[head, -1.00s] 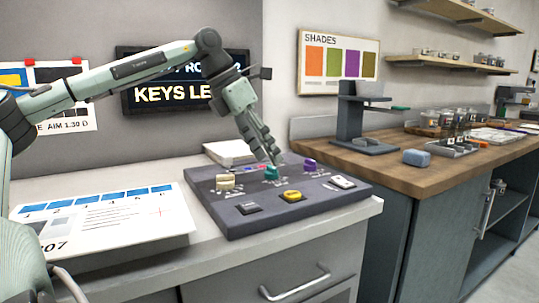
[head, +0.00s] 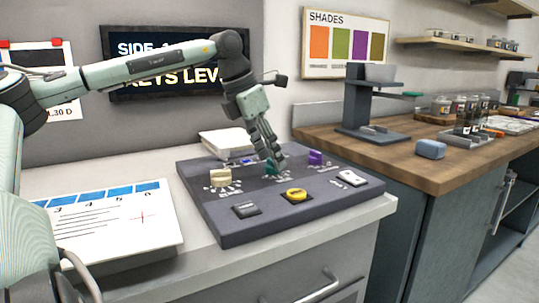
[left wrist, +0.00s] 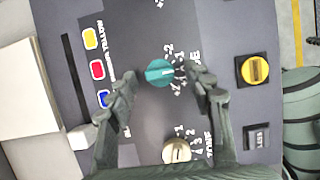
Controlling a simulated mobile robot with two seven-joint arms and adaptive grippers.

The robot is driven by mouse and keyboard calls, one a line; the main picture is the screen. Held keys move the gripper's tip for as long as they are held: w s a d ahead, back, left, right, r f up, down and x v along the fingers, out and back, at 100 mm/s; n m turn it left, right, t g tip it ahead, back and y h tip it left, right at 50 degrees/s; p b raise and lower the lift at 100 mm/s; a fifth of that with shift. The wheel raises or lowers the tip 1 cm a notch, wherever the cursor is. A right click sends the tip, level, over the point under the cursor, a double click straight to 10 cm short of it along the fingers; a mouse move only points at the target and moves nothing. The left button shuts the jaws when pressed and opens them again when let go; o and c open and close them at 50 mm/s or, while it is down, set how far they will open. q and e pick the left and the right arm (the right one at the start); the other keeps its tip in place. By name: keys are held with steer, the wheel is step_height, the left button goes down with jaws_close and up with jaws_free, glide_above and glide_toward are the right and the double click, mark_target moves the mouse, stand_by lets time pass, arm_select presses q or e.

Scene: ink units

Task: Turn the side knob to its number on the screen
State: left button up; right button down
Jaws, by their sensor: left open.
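A dark control panel (head: 215,222) on the pale counter carries a cream knob (head: 221,177), a teal knob (head: 272,169) and a purple knob (head: 315,158). My left gripper (head: 271,165) is open, with its fingers down at the teal knob. In the left wrist view the teal knob (left wrist: 159,73) sits between the spread fingertips (left wrist: 161,80), and the cream knob (left wrist: 177,150) is below it. Numbers ring the knobs; their name labels are too blurred to read surely. The wall screen (head: 130,46) shows "SIDE" and "KEYS LEV", partly hidden behind my left arm.
A white card (head: 115,225) lies left. A wooden bench (head: 400,178) is at right.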

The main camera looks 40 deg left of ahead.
arm_select(q)
steer(key=shift+w+f, duration=0.1)
steer(key=shift+f, duration=0.2)
arm_select(e)
steer(key=shift+w, duration=0.1)
steer(key=shift+w+a, duration=0.1)
arm_select(q)
steer(key=c, duration=1.2)
steer(key=shift+o, duration=0.2)
arm_select(e)
steer(key=shift+a, duration=0.15)
arm_select(q)
steer(key=n+y+b, duration=0.1)
steer(key=n+b, duration=0.1)
steer(key=n+y+b, duration=0.1)
steer(key=n+b, duration=0.1)
steer(key=n, duration=0.1)
steer(key=shift+d, duration=0.2)
steer(key=shift+r+n+b, duration=0.1)
steer(key=shift+n+b, duration=0.2)
steer(key=shift+n, duration=0.2)
arm_select(e)
steer(key=d+v, duration=0.1)
steer(key=v, duration=0.9)
steer(key=shift+w+d+r+t+h, duration=0.25)
steer(key=shift+d+r+t+h, duration=0.1)
steer(key=shift+r, duration=0.15)
